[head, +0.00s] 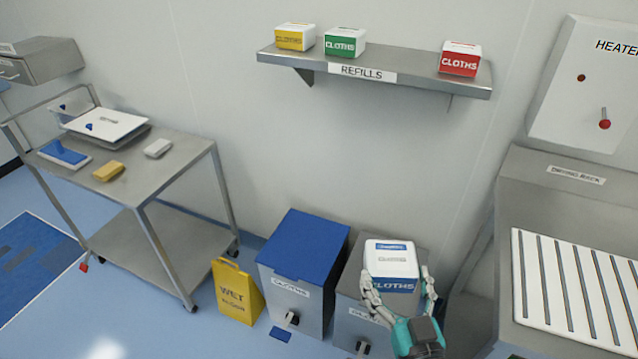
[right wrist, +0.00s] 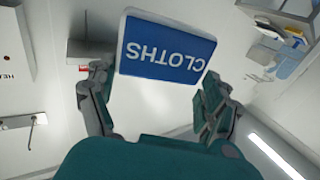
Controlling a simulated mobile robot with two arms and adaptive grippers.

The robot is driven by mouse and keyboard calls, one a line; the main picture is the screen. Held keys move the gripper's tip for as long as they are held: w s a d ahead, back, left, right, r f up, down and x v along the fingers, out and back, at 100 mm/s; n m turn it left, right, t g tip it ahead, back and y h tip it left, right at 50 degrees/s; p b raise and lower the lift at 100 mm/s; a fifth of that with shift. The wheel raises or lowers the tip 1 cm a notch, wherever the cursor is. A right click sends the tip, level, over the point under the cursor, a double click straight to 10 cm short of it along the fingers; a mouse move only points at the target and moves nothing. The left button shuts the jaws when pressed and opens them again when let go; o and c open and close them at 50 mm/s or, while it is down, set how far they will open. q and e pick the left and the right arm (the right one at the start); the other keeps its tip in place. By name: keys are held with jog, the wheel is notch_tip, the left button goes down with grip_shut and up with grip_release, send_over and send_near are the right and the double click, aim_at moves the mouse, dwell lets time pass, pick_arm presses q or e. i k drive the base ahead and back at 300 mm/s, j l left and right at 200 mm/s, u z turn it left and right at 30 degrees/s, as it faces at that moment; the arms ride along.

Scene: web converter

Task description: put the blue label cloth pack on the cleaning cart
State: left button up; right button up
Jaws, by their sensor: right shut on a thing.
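The blue label cloth pack (head: 391,257) is a white box with a blue CLOTHS front, in front of the wall at lower right of centre. My right gripper (head: 399,285) is shut on it, one finger at each side. In the right wrist view the pack (right wrist: 165,47) shows its blue label upside down between the fingers. In the head view it overlaps a grey bin; the gap beneath it cannot be judged. The cleaning cart (head: 190,160) is a grey metal two-shelf cart at the left, well apart from the pack. My left gripper is out of view.
The cart top holds a white-lidded tray (head: 108,124), a blue-and-white item (head: 65,154), a yellow sponge (head: 108,172) and a pale block (head: 158,148). A blue-lidded bin (head: 305,245) and yellow wet-floor sign (head: 236,290) stand between. A wall shelf (head: 420,82) holds yellow, green and red packs.

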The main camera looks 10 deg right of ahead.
aim_at(181, 154)
jog(key=i+j, duration=2.1)
jog(key=i, duration=0.15)
jog(key=k+j+u, duration=0.05)
jog(key=j, duration=0.05)
